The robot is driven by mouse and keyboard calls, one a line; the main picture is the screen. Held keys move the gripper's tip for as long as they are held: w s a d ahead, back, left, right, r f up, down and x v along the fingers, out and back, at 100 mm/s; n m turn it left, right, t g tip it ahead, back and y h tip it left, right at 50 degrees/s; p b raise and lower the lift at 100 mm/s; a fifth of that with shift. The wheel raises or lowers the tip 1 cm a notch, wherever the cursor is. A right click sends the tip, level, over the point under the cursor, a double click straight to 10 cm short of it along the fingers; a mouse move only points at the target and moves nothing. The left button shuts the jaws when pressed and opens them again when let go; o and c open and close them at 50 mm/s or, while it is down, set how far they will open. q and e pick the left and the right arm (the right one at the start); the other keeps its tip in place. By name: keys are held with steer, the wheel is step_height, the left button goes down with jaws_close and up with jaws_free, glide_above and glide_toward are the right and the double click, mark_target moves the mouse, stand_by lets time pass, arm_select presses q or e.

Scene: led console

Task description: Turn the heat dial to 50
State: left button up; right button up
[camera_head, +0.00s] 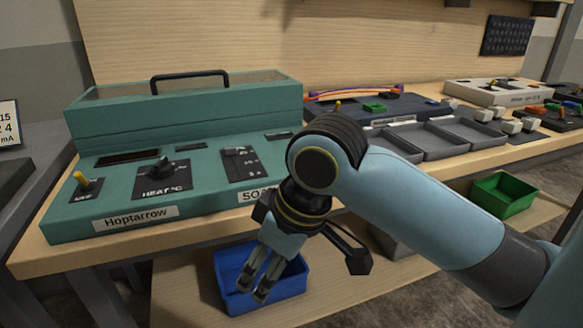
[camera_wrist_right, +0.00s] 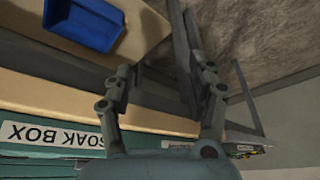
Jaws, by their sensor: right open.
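The teal console (camera_head: 185,125) labelled Hoptarrow stands on the bench at the left of the head view. Its heat dial (camera_head: 160,168) is a black knob on a dark panel marked HEAT °C; the scale numbers are too small to read. My right gripper (camera_head: 252,288) is open and empty, pointing down in front of the bench edge, to the right of and below the dial, touching nothing. In the right wrist view my right gripper (camera_wrist_right: 166,68) has its fingers spread, with the console's SOAK BOX label (camera_wrist_right: 48,135) at the lower left. My left gripper is not in view.
A yellow-tipped switch (camera_head: 82,180) is left of the dial and a slider panel (camera_head: 240,163) is right of it. A black handle (camera_head: 189,78) tops the console. A blue bin (camera_head: 290,284) sits on the lower shelf behind my right gripper. Grey trays (camera_head: 432,143) stand further right.

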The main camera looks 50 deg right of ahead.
step_height(320, 180, down, 6)
steer(key=s, duration=0.2)
steer(key=shift+s+d+r+m+h, duration=0.15)
steer(key=shift+s+d+m+h, duration=0.15)
steer(key=shift+d+m, duration=0.1)
steer(key=shift+w, duration=0.1)
steer(key=s+d+f+m+g, duration=0.1)
steer(key=s+f+g, duration=0.15)
steer(key=f, duration=0.85)
steer(key=s+d+f+m+g, duration=0.1)
steer(key=s+f, duration=0.3)
steer(key=f, duration=0.6)
steer(key=s+d+f+h, duration=0.1)
steer(key=s+f, duration=1.6)
steer(key=s, duration=0.4)
steer(key=shift+d+f+n, duration=0.15)
steer(key=shift+f+n, duration=0.2)
steer(key=shift+n, duration=0.05)
